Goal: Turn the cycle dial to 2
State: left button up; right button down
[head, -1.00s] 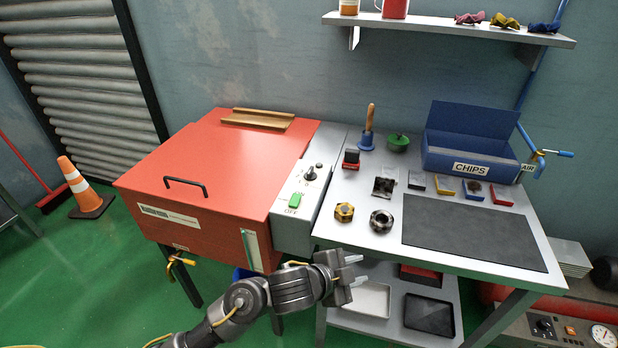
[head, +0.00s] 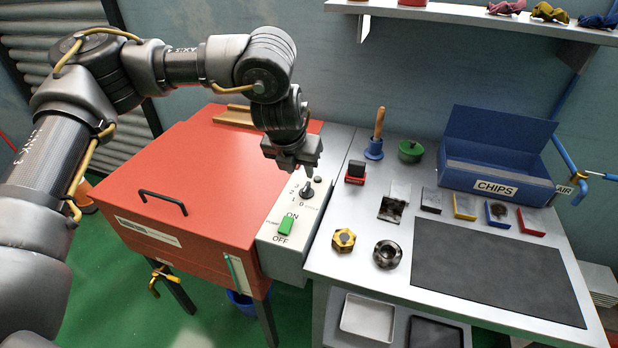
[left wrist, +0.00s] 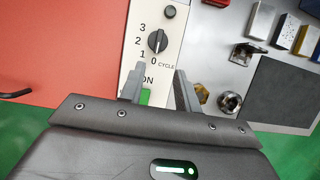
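The cycle dial (head: 307,190) is a dark round knob on the white control panel (head: 275,240) beside the red cabinet. In the left wrist view the dial (left wrist: 157,40) has the numbers 3, 2, 1 and 0 around its left and lower side. Its grip bar stands nearly upright there and seems to point toward 0, but the mark is small. My left gripper (head: 309,170) hangs just above and behind the dial in the head view. In the left wrist view my left gripper (left wrist: 159,85) has its fingers apart with nothing between them, and the dial lies beyond the fingertips. My right gripper is out of view.
A green ON/OFF switch (head: 286,226) sits below the dial. A dark round button (head: 318,180) is above it. The cabinet lid has a black handle (head: 163,201).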

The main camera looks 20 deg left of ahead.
aim_at(306, 187)
pick_arm(q)
jog(key=x, duration=0.3)
jog(key=p+x, duration=0.1)
jog(key=x, duration=0.6)
jog(key=shift+w+a+p, duration=0.1)
jog(key=shift+w+p, duration=0.25)
jog(key=shift+p, duration=0.05)
jog(key=shift+c, duration=0.4)
grip_shut()
